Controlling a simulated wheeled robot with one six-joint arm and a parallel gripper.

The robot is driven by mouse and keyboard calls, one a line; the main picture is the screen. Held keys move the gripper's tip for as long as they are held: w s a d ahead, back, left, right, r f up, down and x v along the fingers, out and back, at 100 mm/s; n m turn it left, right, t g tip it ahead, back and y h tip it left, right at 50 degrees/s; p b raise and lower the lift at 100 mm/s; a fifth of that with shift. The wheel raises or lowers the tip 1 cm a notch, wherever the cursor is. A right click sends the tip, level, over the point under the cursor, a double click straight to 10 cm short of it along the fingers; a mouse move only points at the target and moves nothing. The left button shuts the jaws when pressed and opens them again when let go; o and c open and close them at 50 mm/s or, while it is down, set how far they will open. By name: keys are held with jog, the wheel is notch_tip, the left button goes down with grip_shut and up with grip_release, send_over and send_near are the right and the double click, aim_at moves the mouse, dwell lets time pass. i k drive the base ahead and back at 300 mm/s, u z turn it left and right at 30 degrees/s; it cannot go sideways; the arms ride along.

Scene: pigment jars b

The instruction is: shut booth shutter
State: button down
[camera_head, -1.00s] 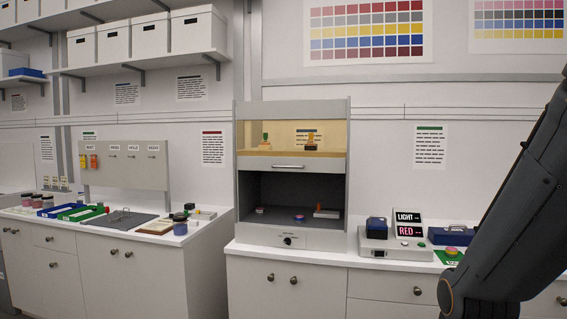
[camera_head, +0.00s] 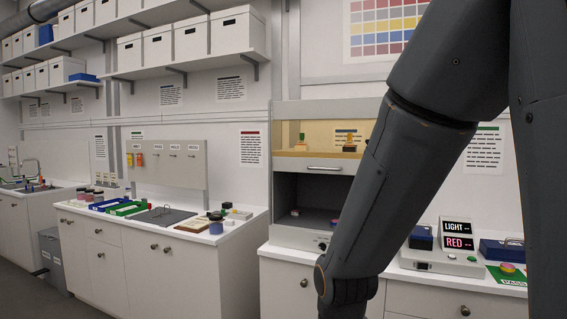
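The booth (camera_head: 278,190) stands on the counter right of centre. Its shutter (camera_head: 295,163) is raised, with a bar handle (camera_head: 324,169) along its lower part. Below the shutter the booth's dark opening (camera_head: 290,196) is exposed, with small items on its floor, one of them a pinkish piece (camera_head: 334,222). My dark arm crosses in front of the booth's right side and hides part of it. My gripper is out of view.
A left counter (camera_head: 235,228) holds trays and jars. Grey floor (camera_head: 30,262) shows at lower left.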

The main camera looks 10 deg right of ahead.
aim_at(364, 107)
jog(key=u, duration=0.2)
jog(key=i, duration=0.7)
jog(key=z, duration=0.8)
jog(key=i, duration=0.5)
jog(key=z, duration=0.5)
